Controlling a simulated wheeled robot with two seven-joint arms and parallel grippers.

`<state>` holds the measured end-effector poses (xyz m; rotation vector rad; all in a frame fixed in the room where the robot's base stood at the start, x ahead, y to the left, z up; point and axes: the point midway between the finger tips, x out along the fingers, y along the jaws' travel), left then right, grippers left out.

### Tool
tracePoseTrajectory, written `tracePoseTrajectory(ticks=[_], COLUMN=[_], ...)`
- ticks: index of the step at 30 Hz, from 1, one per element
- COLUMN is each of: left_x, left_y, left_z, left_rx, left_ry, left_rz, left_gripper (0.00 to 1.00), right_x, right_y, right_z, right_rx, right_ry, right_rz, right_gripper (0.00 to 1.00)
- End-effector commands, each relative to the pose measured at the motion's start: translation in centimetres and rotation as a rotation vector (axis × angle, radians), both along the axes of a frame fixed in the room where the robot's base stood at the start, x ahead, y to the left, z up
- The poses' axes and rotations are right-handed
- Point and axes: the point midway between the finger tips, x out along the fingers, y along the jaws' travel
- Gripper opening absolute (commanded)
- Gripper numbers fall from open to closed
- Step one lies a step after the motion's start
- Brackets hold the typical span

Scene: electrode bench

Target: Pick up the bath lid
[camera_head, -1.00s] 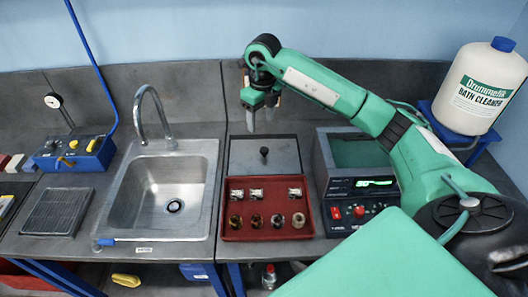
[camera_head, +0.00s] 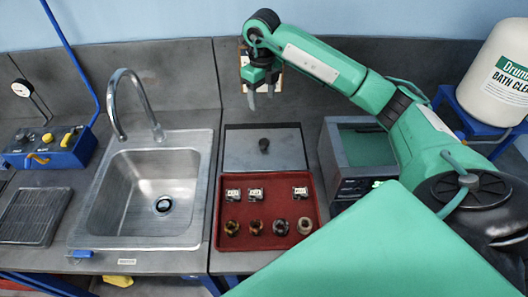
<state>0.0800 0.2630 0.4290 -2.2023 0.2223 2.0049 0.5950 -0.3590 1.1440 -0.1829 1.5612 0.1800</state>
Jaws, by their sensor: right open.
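The bath lid is a flat grey plate (camera_head: 241,152) with a black knob (camera_head: 264,145), lying on the bench behind a red tray. The open bath (camera_head: 333,146) stands to its right, with its green-tinted inside showing and its front partly hidden by my right arm. My right gripper (camera_head: 262,100) is open and empty, with its fingers pointing down. In the picture it appears just above the back edge of the lid, apart from the knob. My left gripper is not in view.
The red tray (camera_head: 266,207) holds several small metal parts and dark rings. A steel sink (camera_head: 160,185) with a tall tap (camera_head: 133,100) is to the left. A bath cleaner jug (camera_head: 500,75) stands at the right. The wall panel rises behind the lid.

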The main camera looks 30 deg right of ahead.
Motion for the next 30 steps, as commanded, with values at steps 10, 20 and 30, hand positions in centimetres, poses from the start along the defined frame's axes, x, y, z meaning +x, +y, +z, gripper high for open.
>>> tracePoseTrajectory(ticks=[10,20,30], left_x=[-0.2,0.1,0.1], left_y=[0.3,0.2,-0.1], left_z=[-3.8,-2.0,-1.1], left_rx=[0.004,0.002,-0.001], left_ry=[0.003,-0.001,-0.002], left_rz=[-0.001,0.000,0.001], left_gripper=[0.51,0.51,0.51], right_x=[0.0,-0.1,-0.1], right_y=[0.0,0.0,0.0], right_z=[-3.9,-8.7,-12.4], right_rx=[0.000,0.001,0.001], right_ry=[0.000,0.006,0.002], right_rz=[0.000,-0.001,0.000], right_gripper=[0.56,0.56,0.56])
